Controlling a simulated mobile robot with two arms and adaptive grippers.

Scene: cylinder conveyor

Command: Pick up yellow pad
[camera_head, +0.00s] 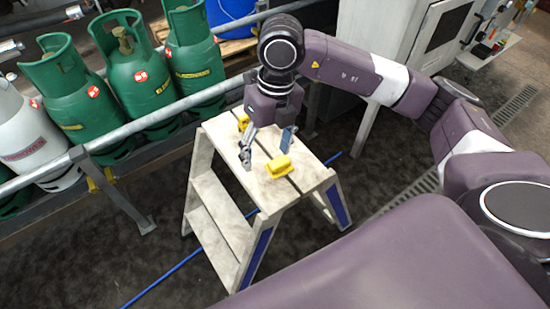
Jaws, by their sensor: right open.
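A yellow pad (279,167) lies on the top step of a worn white step stool (310,177), near the edge closest to me. A second small yellow piece (243,121) shows at the far left of the same step, partly behind my right gripper. My right gripper (267,149) points down over the stool top, its two fingers spread apart with nothing between them. The yellow pad lies just on the near side of the fingers. Whether a fingertip touches it I cannot tell. My left gripper is not in view.
Green gas cylinders (132,75) and a whitish one (28,135) stand behind a metal rail (150,118) at left. A grey-white cabinet (435,32) stands behind my right arm. A blue line (165,273) runs along the dark floor under the stool.

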